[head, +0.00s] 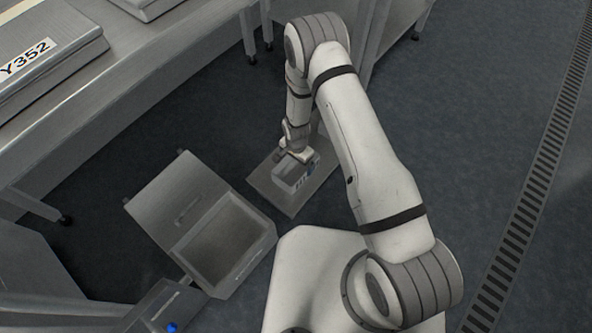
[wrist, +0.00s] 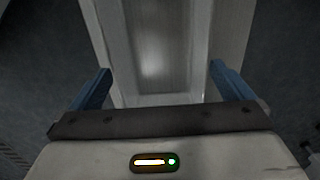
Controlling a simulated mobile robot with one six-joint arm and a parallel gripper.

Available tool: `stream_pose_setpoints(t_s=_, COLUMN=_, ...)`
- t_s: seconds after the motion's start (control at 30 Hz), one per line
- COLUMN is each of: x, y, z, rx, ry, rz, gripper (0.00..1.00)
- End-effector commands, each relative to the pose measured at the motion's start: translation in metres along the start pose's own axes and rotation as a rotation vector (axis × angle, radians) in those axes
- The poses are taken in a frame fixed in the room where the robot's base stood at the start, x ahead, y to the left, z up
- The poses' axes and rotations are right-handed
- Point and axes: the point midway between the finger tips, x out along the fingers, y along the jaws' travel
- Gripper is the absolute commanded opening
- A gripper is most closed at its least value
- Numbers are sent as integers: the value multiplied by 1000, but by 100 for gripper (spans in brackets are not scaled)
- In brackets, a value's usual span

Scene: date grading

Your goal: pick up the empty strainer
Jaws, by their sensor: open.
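A small grey box-like vessel (head: 288,182), which may be the strainer, sits on a flat grey board or platform low near the floor in the head view. My gripper (head: 303,160) is right above or at it, pointing down. In the wrist view a pale metal vessel (wrist: 150,50) lies between and ahead of the two blue fingers of my gripper (wrist: 160,70). The fingers are wide apart, and I see no grip on it. Its mesh and its contents cannot be made out.
The flat board (head: 291,210) has bare room at its front. An open metal box with its lid up (head: 175,195) stands to its left. A long metal bench (head: 110,120) carries a case labelled Y352 (head: 45,65). Bare floor and a drain grate (head: 530,185) lie right.

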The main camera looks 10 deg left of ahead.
Motion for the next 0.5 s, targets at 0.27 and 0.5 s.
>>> stream_pose_setpoints(t_s=0.27, x=39, y=0, z=2, rx=0, ry=-1, rz=2, gripper=100)
stream_pose_setpoints(t_s=0.5, x=37, y=0, z=1, rx=1, ry=-1, rz=1, gripper=97)
